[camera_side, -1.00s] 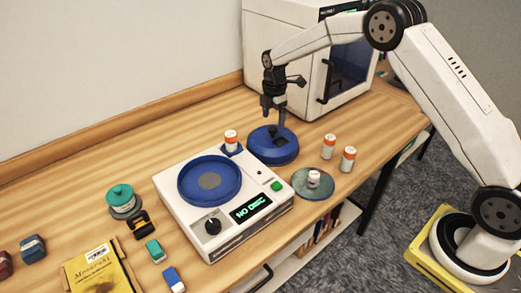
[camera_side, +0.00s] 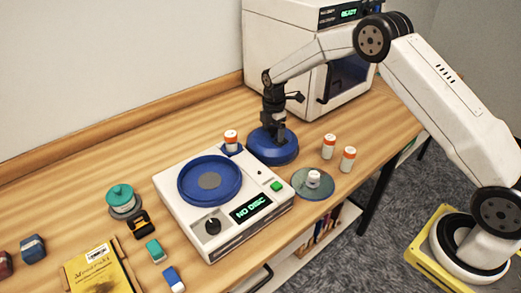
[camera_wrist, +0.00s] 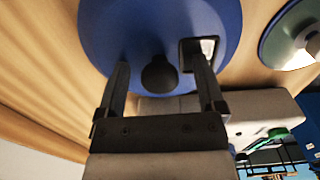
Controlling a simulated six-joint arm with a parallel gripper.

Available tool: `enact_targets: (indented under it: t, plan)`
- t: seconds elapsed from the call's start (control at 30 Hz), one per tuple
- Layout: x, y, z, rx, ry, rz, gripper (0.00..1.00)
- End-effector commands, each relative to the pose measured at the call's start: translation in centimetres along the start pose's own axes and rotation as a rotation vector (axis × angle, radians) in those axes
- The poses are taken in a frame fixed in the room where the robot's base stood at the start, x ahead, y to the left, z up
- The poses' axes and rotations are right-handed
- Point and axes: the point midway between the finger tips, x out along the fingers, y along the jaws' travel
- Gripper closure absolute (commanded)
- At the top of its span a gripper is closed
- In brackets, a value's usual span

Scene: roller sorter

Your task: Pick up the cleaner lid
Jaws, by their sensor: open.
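The cleaner lid (camera_side: 268,157) is a round blue disc with a dark knob and a small window. It lies on the table behind the white cleaner (camera_side: 190,220), which has a blue round well and a "NO DISC" display. In the wrist view the lid (camera_wrist: 150,22) fills the top middle. My gripper (camera_side: 273,136) is low over the lid and points down. In the wrist view my gripper (camera_wrist: 165,65) is open, with the knob (camera_wrist: 159,74) between its fingers and gaps on both sides. In the side view the gripper hides the knob.
A white cabinet (camera_side: 290,60) stands behind my gripper. Orange-and-white bottles stand near the lid, one left (camera_side: 231,139) and two right (camera_side: 348,160). A disc (camera_side: 302,188) with a white piece on it lies in front. Free table lies left of the lid.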

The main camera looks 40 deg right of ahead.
Motion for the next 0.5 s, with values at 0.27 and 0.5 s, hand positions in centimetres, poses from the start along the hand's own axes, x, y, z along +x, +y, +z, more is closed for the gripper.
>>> enact_targets:
  t: [0.27,0.5]
  plan:
    - [-0.05,0.01,0.0,0.0,0.0,0.001,0.12]
    - [-0.06,0.01,0.0,0.0,0.0,0.001,0.89]
